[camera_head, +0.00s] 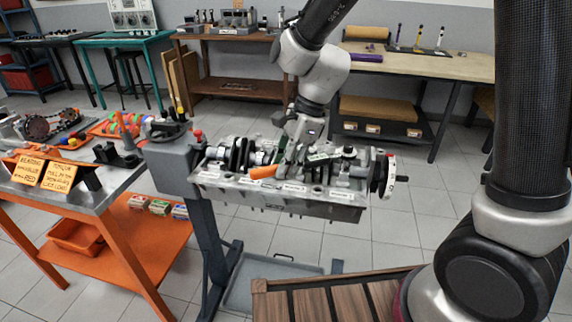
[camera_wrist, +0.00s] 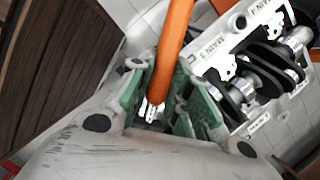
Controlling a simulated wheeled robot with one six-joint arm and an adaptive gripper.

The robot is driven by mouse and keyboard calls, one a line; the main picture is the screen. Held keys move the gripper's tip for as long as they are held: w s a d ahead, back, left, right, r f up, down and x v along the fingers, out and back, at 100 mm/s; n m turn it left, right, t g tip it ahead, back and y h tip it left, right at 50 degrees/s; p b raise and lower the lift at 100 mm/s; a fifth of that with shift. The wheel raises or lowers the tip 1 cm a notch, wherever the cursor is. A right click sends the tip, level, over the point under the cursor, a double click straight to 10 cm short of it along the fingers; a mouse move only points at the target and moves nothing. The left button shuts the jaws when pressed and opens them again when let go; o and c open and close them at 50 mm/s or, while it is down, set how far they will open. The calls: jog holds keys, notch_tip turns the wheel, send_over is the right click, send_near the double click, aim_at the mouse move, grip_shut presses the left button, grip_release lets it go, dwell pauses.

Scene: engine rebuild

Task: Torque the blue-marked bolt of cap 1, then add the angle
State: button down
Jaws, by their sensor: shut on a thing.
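The engine block (camera_head: 330,205) lies crank side up on a grey stand in the middle of the head view. Its crankshaft and main-cap labels also show in the wrist view (camera_wrist: 262,75), where MAIN 3 and MAIN 4 can be read. My gripper (camera_head: 287,165) is low over the block. It is shut on an orange-handled tool, seemingly the torque wrench (camera_head: 262,172). In the wrist view the orange handle (camera_wrist: 174,45) runs between the green finger pads (camera_wrist: 160,100), with a short metal end showing. I cannot make out cap 1 or a blue-marked bolt.
An orange-framed metal cart (camera_head: 110,185) with note cards (camera_head: 58,176) stands at left. A wooden slatted surface (camera_head: 330,300) is at the front. A workbench (camera_head: 440,66) and a wooden shelf table (camera_head: 225,38) stand behind. Tiled floor is clear right of the block.

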jog(key=shift+w+a+m+t, duration=0.15)
jog(key=shift+w+m, duration=0.25)
jog(key=shift+w, duration=0.2)
jog(key=shift+w+a+m+t, duration=0.15)
jog(key=shift+w+m, duration=0.25)
jog(key=shift+w, duration=0.2)
dwell(2.4)
jog(key=shift+w+m+t, duration=0.4)
jog(key=shift+w+m, duration=0.6)
jog(key=shift+w, duration=0.5)
dwell(2.9)
